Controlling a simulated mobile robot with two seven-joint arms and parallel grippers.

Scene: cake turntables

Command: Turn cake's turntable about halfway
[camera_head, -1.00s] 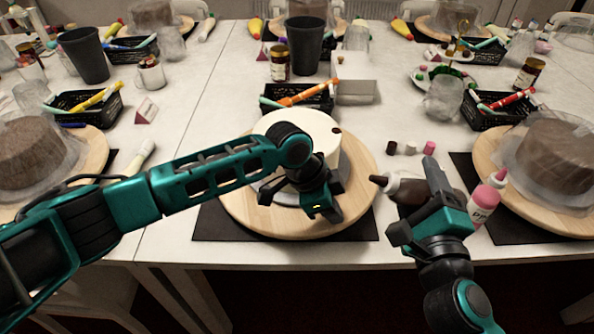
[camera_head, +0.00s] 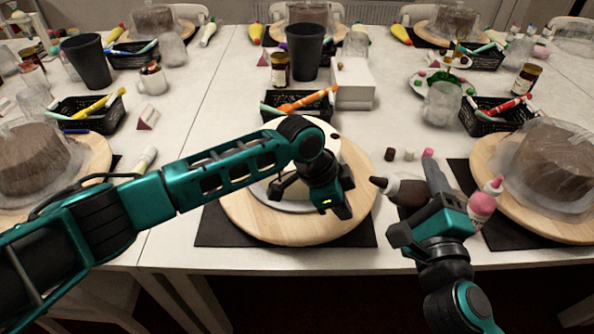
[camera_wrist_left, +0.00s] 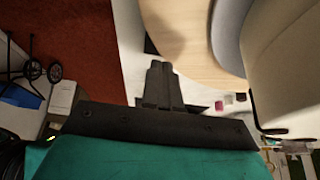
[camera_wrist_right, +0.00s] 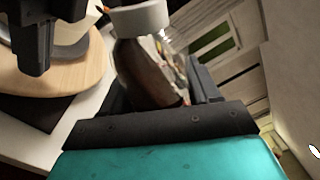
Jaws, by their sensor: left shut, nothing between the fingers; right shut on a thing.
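The white cake (camera_head: 335,150) sits on a grey board (camera_head: 292,203) on the round wooden turntable (camera_head: 262,222) at the front middle; my left arm hides much of it. My left gripper (camera_head: 343,211) is shut and empty, low at the turntable's front right part. In the left wrist view its closed fingers (camera_wrist_left: 161,84) are at the wooden rim (camera_wrist_left: 185,45); I cannot tell if they touch it. My right gripper (camera_head: 418,210) is shut on a brown bottle (camera_head: 408,192), right of the turntable. The bottle, with a white collar, also shows in the right wrist view (camera_wrist_right: 143,70).
A pink bottle (camera_head: 482,207) stands just right of my right gripper. Small dark, white and pink pieces (camera_head: 409,154) lie behind it. A black basket (camera_head: 297,105) and a white box (camera_head: 354,84) are behind the cake. Other wooden turntables with covered brown cakes (camera_head: 556,158) flank both sides.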

